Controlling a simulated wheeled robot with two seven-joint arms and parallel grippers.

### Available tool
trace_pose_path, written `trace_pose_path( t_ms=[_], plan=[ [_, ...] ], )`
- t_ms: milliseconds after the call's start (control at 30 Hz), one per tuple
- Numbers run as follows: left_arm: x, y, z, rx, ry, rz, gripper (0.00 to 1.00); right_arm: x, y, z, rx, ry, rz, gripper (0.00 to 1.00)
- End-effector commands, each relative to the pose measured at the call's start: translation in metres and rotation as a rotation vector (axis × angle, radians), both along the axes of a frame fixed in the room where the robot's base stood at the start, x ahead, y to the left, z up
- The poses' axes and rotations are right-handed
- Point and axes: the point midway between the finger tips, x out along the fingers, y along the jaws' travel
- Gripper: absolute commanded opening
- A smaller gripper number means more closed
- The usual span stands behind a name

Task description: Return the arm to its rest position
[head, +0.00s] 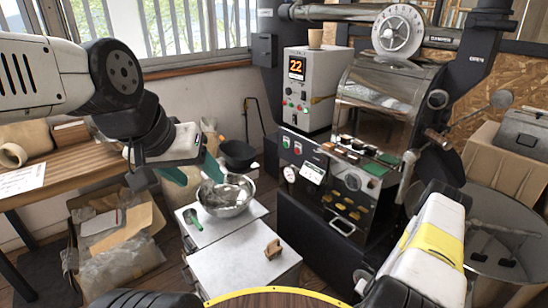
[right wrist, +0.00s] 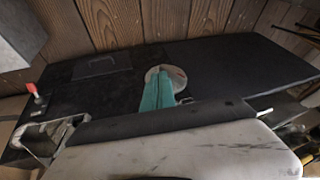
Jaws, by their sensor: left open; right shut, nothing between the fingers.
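My left arm comes in from the left in the head view, raised over the wooden table. Its gripper (head: 195,162) points right and down, with teal fingers apart and nothing seen between them. It appears above and behind the steel bowl (head: 228,196) in the picture; the exact gap is unclear. My right arm, white with a yellow band, is at the lower right of the head view, its fingers hidden there. In the right wrist view the right gripper (right wrist: 158,88) has its teal fingers together and empty, in front of a pale round thing (right wrist: 172,76) on a dark surface.
The bowl and a green-handled scoop (head: 193,222) are on a light cabinet top (head: 240,264), with a small brown wooden block (head: 273,249) nearer. The roaster (head: 375,115) stands behind, right of centre. A wooden table (head: 65,178) and an open cardboard box (head: 142,246) are at left.

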Motion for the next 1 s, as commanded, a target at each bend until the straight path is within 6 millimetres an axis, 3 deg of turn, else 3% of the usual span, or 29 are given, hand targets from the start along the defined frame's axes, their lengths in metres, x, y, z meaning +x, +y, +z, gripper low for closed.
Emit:
trace_pose_path(
  t_ms=[267, 467, 533, 667, 800, 1000],
  plan=[
    [0.000, 0.000, 0.001, 0.000, -0.002, 0.000, 0.59, 0.030, -0.008, 0.043, -0.009, -0.006, 0.041, 0.00],
    [0.000, 0.000, 0.001, 0.000, -0.002, 0.000, 0.59, 0.062, -0.011, 0.098, -0.018, -0.011, 0.092, 0.00],
    [0.000, 0.000, 0.001, 0.000, -0.002, 0.000, 0.59, 0.075, -0.010, 0.124, -0.023, -0.015, 0.115, 0.00],
    [0.000, 0.000, 0.001, 0.000, -0.002, 0.000, 0.59, 0.102, -0.004, 0.193, -0.035, -0.023, 0.172, 0.00],
    [0.000, 0.000, 0.001, 0.000, -0.002, 0.000, 0.59, 0.122, 0.014, 0.281, -0.046, -0.030, 0.245, 0.00],
    [0.000, 0.000, 0.001, 0.000, -0.002, 0.000, 0.59, 0.123, 0.053, 0.403, -0.061, -0.042, 0.344, 0.00]
  ],
)
